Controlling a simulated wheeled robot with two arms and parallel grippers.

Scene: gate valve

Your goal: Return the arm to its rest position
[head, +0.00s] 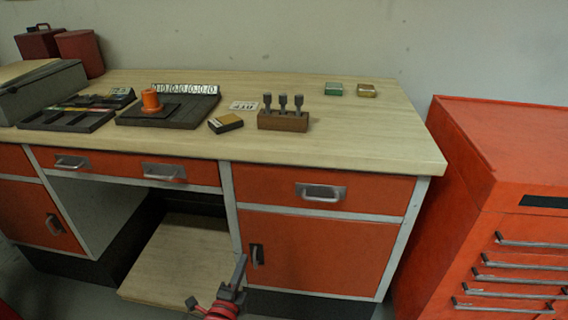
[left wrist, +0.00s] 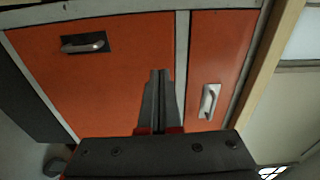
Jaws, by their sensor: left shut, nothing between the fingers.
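My left gripper (head: 238,272) shows at the bottom of the head view, in front of the workbench and below its top. Its fingers are together with nothing between them. In the left wrist view the shut fingers (left wrist: 158,78) point toward the orange cabinet door (left wrist: 100,60) and drawer front of the bench. I cannot tell how far they are from it. No gate valve is recognisable in either view. My right gripper does not show.
The workbench top (head: 360,140) holds a wooden block with dark tools (head: 283,118), small boxes and trays. An orange tool cabinet (head: 480,200) stands at the right. A low wooden shelf (head: 180,262) juts out under the bench. Bare floor lies in front.

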